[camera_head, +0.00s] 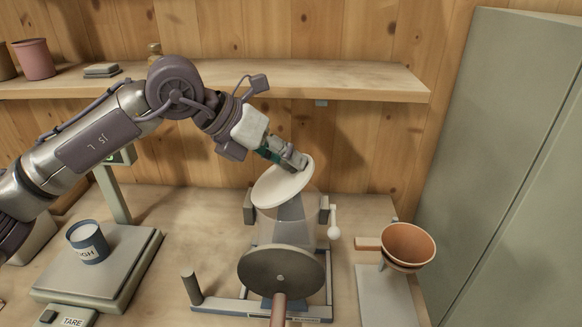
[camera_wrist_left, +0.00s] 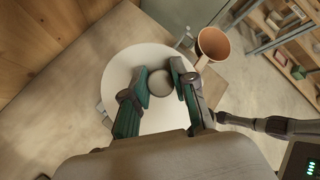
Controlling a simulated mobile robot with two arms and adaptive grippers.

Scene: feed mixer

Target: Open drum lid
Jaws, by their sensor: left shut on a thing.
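The drum lid (camera_head: 282,186) is a pale round disc, tilted, at the top of the mixer drum (camera_head: 291,212) in the head view. I cannot tell whether its lower edge touches the drum rim. My left gripper (camera_head: 296,160) comes in from the upper left and is shut at the lid's upper side. In the left wrist view, the lid (camera_wrist_left: 148,60) fills the middle, and its round knob (camera_wrist_left: 159,82) sits between the fingers of my left gripper (camera_wrist_left: 161,90). The drum's opening is hidden under the lid. My right gripper is not in view.
A dark round disc (camera_head: 281,272) stands in front of the drum. A scale (camera_head: 98,268) with a labelled cup (camera_head: 88,242) stands left. A wooden shelf (camera_head: 350,80) runs behind, and a grey-green cabinet (camera_head: 500,150) closes off the right.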

